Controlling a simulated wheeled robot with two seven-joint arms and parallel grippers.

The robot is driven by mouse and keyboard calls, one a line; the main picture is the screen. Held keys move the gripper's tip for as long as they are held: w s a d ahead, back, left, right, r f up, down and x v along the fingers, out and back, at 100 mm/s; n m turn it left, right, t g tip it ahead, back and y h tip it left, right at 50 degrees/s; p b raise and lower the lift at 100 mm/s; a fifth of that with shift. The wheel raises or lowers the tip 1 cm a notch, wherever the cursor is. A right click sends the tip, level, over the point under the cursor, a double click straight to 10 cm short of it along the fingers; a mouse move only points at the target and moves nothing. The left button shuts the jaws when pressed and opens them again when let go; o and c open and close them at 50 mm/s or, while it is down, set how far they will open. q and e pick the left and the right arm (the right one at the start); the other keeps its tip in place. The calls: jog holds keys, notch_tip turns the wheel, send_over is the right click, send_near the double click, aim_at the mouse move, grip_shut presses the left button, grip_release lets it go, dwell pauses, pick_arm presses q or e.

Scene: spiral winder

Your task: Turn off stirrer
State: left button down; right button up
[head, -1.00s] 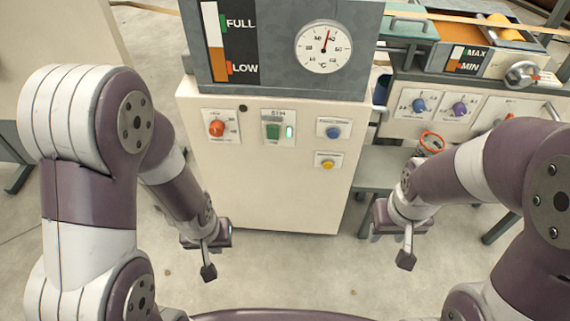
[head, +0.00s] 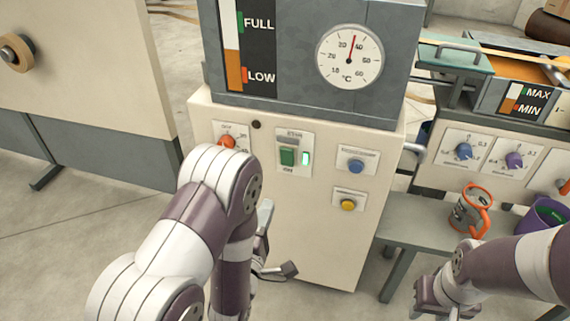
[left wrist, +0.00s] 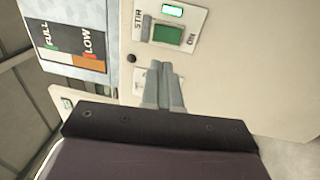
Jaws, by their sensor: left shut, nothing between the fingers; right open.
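The stirrer switch is a green rocker (head: 288,157) on a pale plate on the cream machine front, with "ON" below it. A green lamp (head: 305,158) beside it is lit. In the left wrist view the green rocker (left wrist: 168,35) shows near the top, with "STIR", "ON" and the lit lamp (left wrist: 173,11). My left gripper (left wrist: 160,66) is shut and empty, its tips just short of the rocker in that picture; contact is not visible. In the head view my left gripper (head: 266,215) is below the switch, partly hidden by my arm. My right gripper (head: 430,300) is open at the lower right.
An orange knob (head: 227,142) is left of the switch, partly behind my arm. A blue button (head: 356,166) and yellow button (head: 348,204) are to its right. A thermometer dial (head: 350,57) is above. A grey bench (head: 412,228) with an orange-handled mug (head: 468,212) stands right.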

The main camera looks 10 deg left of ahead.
pick_arm(q)
jog(key=p, duration=0.6)
send_near(287, 154)
jog(key=w, duration=0.3)
jog(key=w+b, duration=0.1)
jog(key=w, duration=0.2)
jog(key=shift+r, duration=0.2)
jog(key=shift+w+d+r, duration=0.1)
jog(key=shift+w, duration=0.3)
jog(key=shift+w+r, duration=0.15)
jog(key=shift+w, duration=0.05)
